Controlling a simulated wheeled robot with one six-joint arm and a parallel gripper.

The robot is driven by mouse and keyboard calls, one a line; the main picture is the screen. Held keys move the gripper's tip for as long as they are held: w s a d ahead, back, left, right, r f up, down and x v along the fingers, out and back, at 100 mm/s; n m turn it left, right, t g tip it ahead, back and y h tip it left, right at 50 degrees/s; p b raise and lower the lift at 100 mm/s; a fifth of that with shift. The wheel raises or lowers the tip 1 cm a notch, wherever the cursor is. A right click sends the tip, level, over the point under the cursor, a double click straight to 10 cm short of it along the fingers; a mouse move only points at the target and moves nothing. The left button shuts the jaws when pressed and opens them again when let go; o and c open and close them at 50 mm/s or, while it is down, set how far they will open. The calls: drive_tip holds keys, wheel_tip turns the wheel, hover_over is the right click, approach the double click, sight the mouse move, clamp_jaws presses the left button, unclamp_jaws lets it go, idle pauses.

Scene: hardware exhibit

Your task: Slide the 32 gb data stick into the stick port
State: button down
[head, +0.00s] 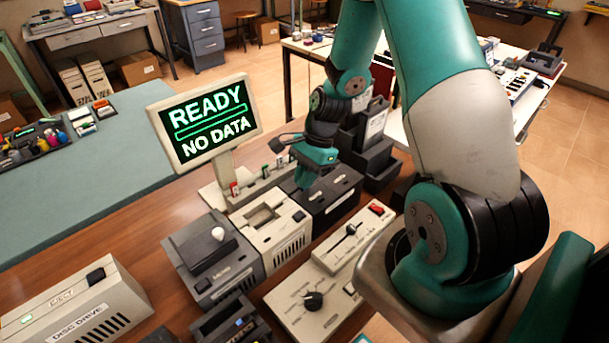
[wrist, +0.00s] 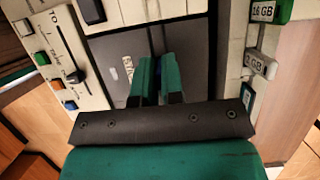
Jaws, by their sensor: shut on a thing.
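My gripper (head: 314,160) hangs over the dark unit (head: 337,197), right of the light grey unit with a square recess. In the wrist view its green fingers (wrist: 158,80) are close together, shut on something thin. A stick rack (head: 250,190) stands behind. In the wrist view it holds a green 16 GB stick (wrist: 271,11), a pale stick (wrist: 260,66) with a partly unreadable label, and a blue one (wrist: 247,97). I cannot make out the stick port.
A screen (head: 208,122) reads READY, NO DATA. The light grey unit (head: 275,231), a slider panel (head: 353,238), a knob panel (head: 316,302) and a disc drive (head: 75,310) crowd the wooden bench. Dark bins (head: 375,160) stand right of my gripper.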

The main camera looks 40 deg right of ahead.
drive_tip(key=shift+f, duration=0.1)
idle(0.3)
drive_tip(key=c, duration=1.2)
unclamp_jaws()
drive_tip(key=shift+o, duration=0.2)
wheel_tip(320, 180, up, 8)
drive_tip(key=p, duration=0.7)
drive_tip(key=shift+p, duration=0.35)
